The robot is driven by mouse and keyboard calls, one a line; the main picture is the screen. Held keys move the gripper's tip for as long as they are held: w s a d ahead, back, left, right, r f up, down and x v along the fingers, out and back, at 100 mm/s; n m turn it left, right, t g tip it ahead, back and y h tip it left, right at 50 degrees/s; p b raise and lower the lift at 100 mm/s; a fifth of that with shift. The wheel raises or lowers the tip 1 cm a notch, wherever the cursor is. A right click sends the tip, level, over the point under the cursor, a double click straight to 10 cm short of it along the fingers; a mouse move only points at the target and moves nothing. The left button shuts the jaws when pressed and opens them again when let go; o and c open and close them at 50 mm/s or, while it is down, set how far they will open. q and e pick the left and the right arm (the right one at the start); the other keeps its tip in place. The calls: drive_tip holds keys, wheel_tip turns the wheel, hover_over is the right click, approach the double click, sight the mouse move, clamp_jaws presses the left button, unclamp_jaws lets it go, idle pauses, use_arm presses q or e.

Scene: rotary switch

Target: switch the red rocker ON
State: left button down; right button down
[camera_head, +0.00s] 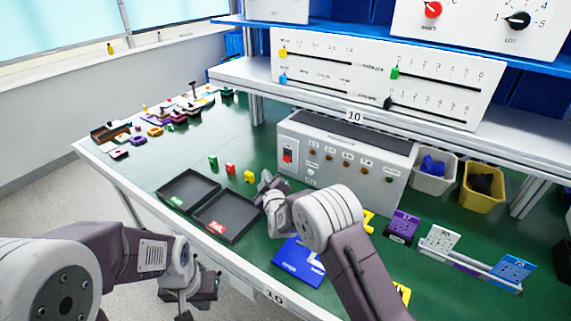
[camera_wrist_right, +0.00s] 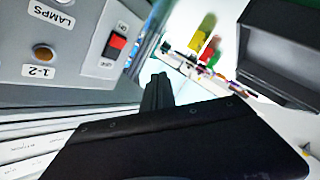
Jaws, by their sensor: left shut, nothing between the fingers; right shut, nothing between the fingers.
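The red rocker (camera_head: 288,154) is on the left end of the front face of a grey control box (camera_head: 345,165). In the right wrist view the red rocker (camera_wrist_right: 116,43) sits in a dark frame on a white plate, with small labels above and below it. I cannot tell which side is pressed in. My right gripper (camera_head: 267,180) is in front of the box, below and left of the rocker. In the wrist view its shut fingers (camera_wrist_right: 157,92) are empty and apart from the rocker. My left gripper (camera_head: 203,288) is shut and empty, low beside the table's front edge.
Two black trays (camera_head: 189,189) (camera_head: 228,216) lie left of the right gripper, with small coloured blocks (camera_head: 231,169) behind them. A blue board (camera_head: 299,261) lies in front of the box. A shelf (camera_head: 350,105) overhangs it. Bins (camera_head: 433,182) stand to the right.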

sight(286, 156)
drive_tip(key=w+d+f+b, duration=0.1)
drive_tip(key=w+d+b, duration=0.1)
drive_tip(key=w+d, duration=0.3)
drive_tip(key=shift+b+x, duration=0.35)
drive_tip(key=shift+x, duration=0.65)
drive_tip(key=shift+w+d+r, duration=0.1)
drive_tip(key=shift+d, duration=0.1)
drive_tip(key=shift+w+d, duration=0.1)
idle(1.3)
drive_tip(key=shift+w+d+b, duration=0.2)
drive_tip(key=shift+w+b, duration=0.05)
drive_tip(key=shift+b, duration=0.05)
drive_tip(key=shift+w+d, duration=0.15)
drive_tip(key=shift+w, duration=0.1)
idle(0.7)
drive_tip(key=shift+s+a, duration=0.45)
drive_tip(key=shift+s, duration=0.2)
